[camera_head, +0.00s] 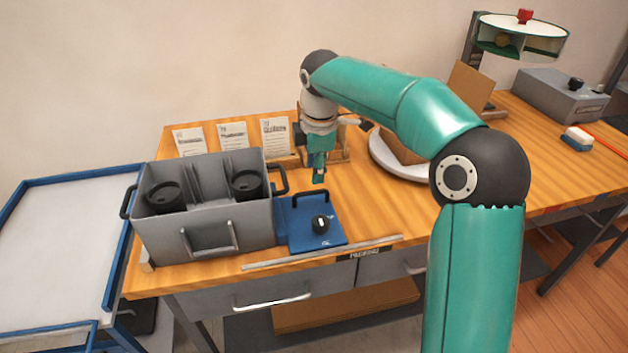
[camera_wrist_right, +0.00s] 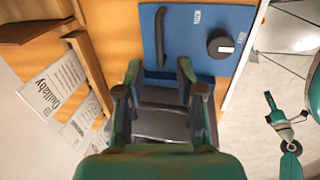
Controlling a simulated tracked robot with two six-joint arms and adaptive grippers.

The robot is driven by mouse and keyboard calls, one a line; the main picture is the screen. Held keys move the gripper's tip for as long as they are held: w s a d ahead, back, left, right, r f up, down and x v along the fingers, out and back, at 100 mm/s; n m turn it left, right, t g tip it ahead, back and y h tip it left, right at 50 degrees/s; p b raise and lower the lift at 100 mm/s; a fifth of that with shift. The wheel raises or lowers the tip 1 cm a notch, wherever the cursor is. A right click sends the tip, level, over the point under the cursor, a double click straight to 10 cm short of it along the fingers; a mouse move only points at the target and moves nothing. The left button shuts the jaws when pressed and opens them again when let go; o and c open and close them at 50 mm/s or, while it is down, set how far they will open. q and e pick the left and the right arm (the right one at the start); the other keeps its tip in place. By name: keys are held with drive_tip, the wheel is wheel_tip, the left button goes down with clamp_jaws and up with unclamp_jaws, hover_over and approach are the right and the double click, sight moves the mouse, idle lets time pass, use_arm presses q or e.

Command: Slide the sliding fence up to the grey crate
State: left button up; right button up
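The sliding fence (camera_head: 302,237) is a blue plate with a black bar handle and a black knob. It lies on the wooden table to the right of the grey crate (camera_head: 256,232), close to it; I cannot tell whether they touch. The crate holds two black lidded cups. My right gripper (camera_head: 318,176) points down above the fence's far end, apart from its handle. In the right wrist view, the right gripper (camera_wrist_right: 159,72) has its fingers spread, with the blue fence (camera_wrist_right: 192,62) beyond them. My left gripper (camera_wrist_right: 284,122) shows small at the right there, its finger state unclear.
Several printed cards (camera_head: 233,136) stand behind the crate. A round white turntable (camera_head: 386,160) with a brown box is to the right. A metal rail (camera_head: 322,252) runs along the table's front edge. A blue-framed white table (camera_head: 62,235) is at the left.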

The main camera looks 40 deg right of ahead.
drive_tip(key=r, duration=0.2)
drive_tip(key=s+r, duration=0.1)
drive_tip(key=r, duration=0.1)
drive_tip(key=shift+a+r, duration=0.2)
drive_tip(key=shift+r, duration=0.2)
